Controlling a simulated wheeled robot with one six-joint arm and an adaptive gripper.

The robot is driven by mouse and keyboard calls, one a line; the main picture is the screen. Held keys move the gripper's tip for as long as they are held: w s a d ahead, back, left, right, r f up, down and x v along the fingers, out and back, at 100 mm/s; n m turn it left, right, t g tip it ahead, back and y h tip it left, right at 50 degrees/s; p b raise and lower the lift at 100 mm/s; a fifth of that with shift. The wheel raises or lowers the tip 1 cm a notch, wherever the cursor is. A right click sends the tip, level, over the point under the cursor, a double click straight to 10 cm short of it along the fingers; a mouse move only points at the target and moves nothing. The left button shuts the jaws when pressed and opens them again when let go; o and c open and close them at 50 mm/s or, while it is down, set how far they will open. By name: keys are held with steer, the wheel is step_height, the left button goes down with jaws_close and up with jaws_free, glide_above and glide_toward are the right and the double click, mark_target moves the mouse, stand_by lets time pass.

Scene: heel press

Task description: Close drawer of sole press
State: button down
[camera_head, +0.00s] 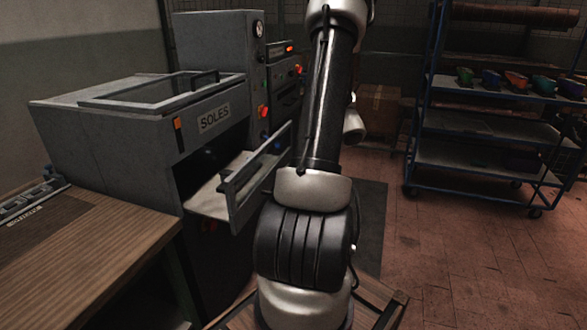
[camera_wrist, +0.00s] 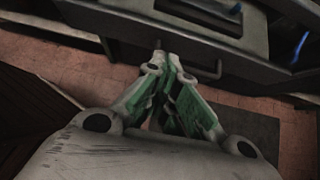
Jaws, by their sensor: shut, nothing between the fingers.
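The grey sole press (camera_head: 140,125), labelled SOLES, stands at the left in the head view. Its drawer (camera_head: 262,178) is pulled out below the label, with a pale tray surface behind a raised front frame. In the wrist view my gripper (camera_wrist: 167,62) has its fingers brought together, with nothing between them. The fingertips are close to a dark panel with a thin bar handle (camera_wrist: 217,70), which looks like the drawer front; I cannot tell whether they touch. In the head view my arm hides the gripper and part of the area right of the drawer.
A wooden table (camera_head: 85,255) stands at the front left, close to the press. A blue shelf trolley (camera_head: 480,155) with several coloured items stands at the right. A cardboard box (camera_head: 380,112) is at the back. The red tiled floor (camera_head: 460,260) is clear at the right.

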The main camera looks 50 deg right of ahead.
mark_target(262, 184)
steer(key=w+a+f, duration=0.1)
steer(key=w, duration=0.1)
steer(key=w+a+f, duration=0.1)
steer(key=w, duration=0.1)
steer(key=w+a+f, duration=0.1)
steer(key=w+f, duration=0.1)
steer(key=shift+w+f, duration=0.1)
steer(key=shift+w, duration=0.3)
steer(key=shift+w+a, duration=0.1)
steer(key=shift+w, duration=0.25)
steer(key=w+a, duration=0.2)
steer(key=w, duration=0.4)
steer(key=w+a, duration=0.3)
steer(key=w, duration=0.3)
steer(key=w+a, duration=0.2)
steer(key=w, duration=0.4)
steer(key=shift+w+a, duration=0.4)
steer(key=shift+w, duration=0.15)
steer(key=shift+w+a+r, duration=0.1)
steer(key=shift+r, duration=0.1)
